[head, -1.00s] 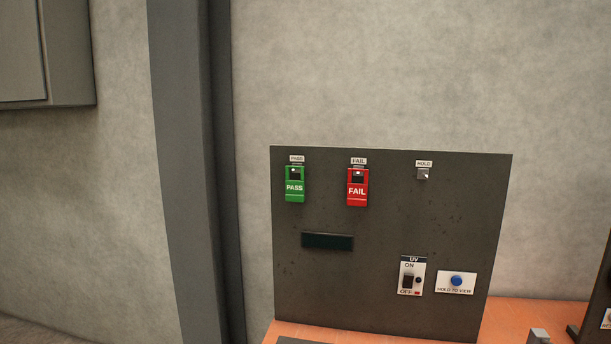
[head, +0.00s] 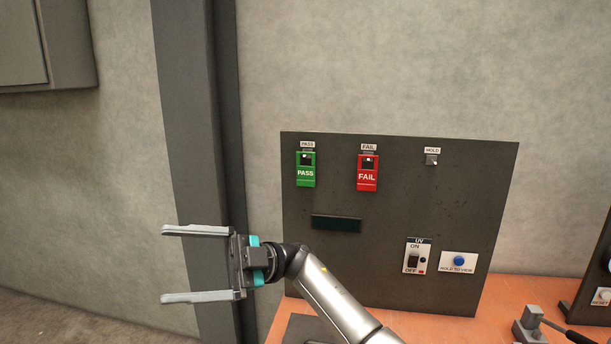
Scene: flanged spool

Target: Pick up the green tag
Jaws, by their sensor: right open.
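The green tag (head: 306,174), marked PASS, hangs on a peg under the PASS label near the top left of the dark upright panel (head: 385,220). My right gripper (head: 163,264) is open and empty, its two fingers pointing left. In the picture it is below and left of the green tag, clear of it, left of the panel's edge. My left gripper is out of view.
A red FAIL tag (head: 367,176) hangs to the right of the green one, and the HOLD peg (head: 432,160) is bare. A UV switch (head: 417,257) and a blue button (head: 458,261) sit lower right. The orange bench (head: 500,296) lies below. A grey post (head: 195,150) stands left.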

